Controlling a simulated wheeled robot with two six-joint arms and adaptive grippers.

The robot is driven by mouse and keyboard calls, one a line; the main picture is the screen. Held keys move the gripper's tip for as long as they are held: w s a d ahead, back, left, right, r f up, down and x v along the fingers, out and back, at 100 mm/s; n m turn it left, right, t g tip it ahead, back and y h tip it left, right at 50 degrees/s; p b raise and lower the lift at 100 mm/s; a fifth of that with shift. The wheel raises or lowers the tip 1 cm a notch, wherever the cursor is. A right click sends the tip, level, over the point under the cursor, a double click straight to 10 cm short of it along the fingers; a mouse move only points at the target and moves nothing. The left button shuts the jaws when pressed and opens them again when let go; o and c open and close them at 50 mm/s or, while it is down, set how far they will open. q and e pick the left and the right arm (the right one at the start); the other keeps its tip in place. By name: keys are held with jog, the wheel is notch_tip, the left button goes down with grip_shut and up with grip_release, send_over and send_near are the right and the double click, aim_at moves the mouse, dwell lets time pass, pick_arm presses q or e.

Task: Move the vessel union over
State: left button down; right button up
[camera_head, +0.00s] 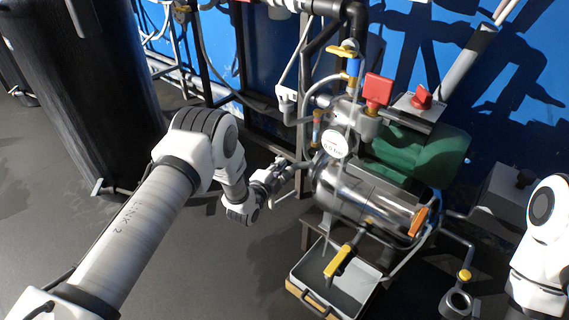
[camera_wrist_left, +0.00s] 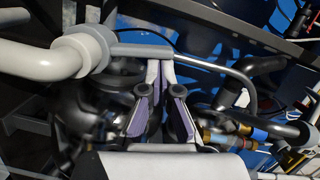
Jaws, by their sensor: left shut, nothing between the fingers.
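My left gripper (camera_head: 296,168) is at the left end of the shiny metal vessel (camera_head: 365,200), beside the pipework. In the left wrist view, its two fingers (camera_wrist_left: 160,75) are together at the tips, with nothing between them. A pale grey pipe fitting with a thick collar (camera_wrist_left: 88,50), which may be the vessel union, is left of the fingertips. A thin metal tube runs right from it, past the fingertips. I cannot tell whether the fingers touch the tube. In the head view, I cannot pick out the union for certain. My right gripper is out of view.
A grey tray (camera_head: 300,270) is below the vessel, near a yellow-handled valve (camera_head: 340,262). A gauge (camera_head: 335,144), a red-handled valve (camera_head: 377,90) and a green motor-like unit (camera_head: 425,155) crowd above. A black tank (camera_head: 85,90) stands left. The floor in front is clear.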

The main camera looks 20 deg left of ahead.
pick_arm(q)
jog(key=shift+w+a+r+n+g+p, duration=0.15)
jog(key=shift+a+n+g+p, duration=0.25)
jog(key=shift+a+n, duration=0.4)
jog(key=shift+w+a+f+n, duration=0.2)
jog(key=shift+a+n, duration=0.2)
jog(key=shift+n, duration=0.1)
jog(key=shift+w+a+f+n, duration=0.2)
jog(key=shift+a+n, duration=0.2)
jog(key=shift+n, duration=0.1)
jog(key=shift+a, duration=0.1)
jog(key=shift+p, duration=0.3)
